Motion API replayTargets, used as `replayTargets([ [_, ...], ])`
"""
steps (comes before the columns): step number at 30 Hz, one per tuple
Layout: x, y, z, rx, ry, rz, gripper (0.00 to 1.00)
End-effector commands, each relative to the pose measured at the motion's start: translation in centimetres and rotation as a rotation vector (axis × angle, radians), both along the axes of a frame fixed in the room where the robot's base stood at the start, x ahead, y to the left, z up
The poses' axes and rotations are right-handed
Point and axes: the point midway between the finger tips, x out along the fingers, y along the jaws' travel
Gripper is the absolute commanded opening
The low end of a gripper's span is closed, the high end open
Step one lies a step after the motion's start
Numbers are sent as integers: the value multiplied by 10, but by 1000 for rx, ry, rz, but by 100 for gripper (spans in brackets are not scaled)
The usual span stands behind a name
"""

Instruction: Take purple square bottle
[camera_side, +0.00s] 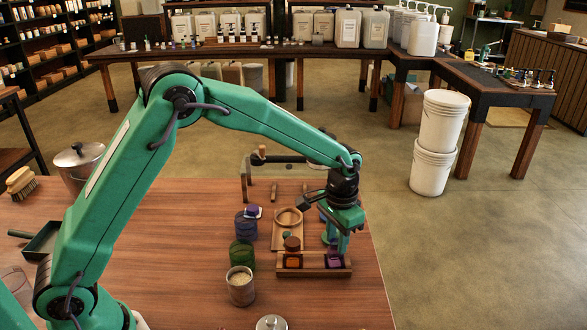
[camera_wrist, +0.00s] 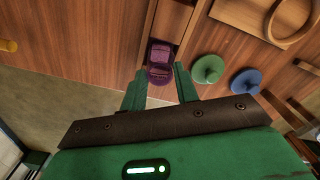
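The purple square bottle (camera_side: 335,258) stands in the right end of a small wooden rack (camera_side: 313,272) near the table's right edge. In the wrist view the purple bottle (camera_wrist: 160,52) shows in a slot of the rack, with its near end between my fingertips. My gripper (camera_side: 341,243) points down directly over it. In the wrist view my gripper (camera_wrist: 160,71) has its two green fingers apart, one on each side of the bottle. I cannot tell whether either finger touches it.
An orange bottle (camera_side: 293,259) stands in the rack's left end. A wooden tray (camera_side: 287,236) lies behind the rack. Green (camera_wrist: 208,69) and blue (camera_wrist: 245,81) discs are close right of my fingers.

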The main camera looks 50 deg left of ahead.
Motion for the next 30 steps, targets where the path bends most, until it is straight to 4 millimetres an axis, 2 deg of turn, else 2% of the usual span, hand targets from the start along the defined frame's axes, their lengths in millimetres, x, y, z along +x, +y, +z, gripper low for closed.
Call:
replayTargets([
  [1,0,0,0,0,0,0,20],
  [3,0,0,0,0,0,0,7],
  [11,0,0,3,0,-1,0,7],
  [30,0,0,29,-1,-2,0,7],
])
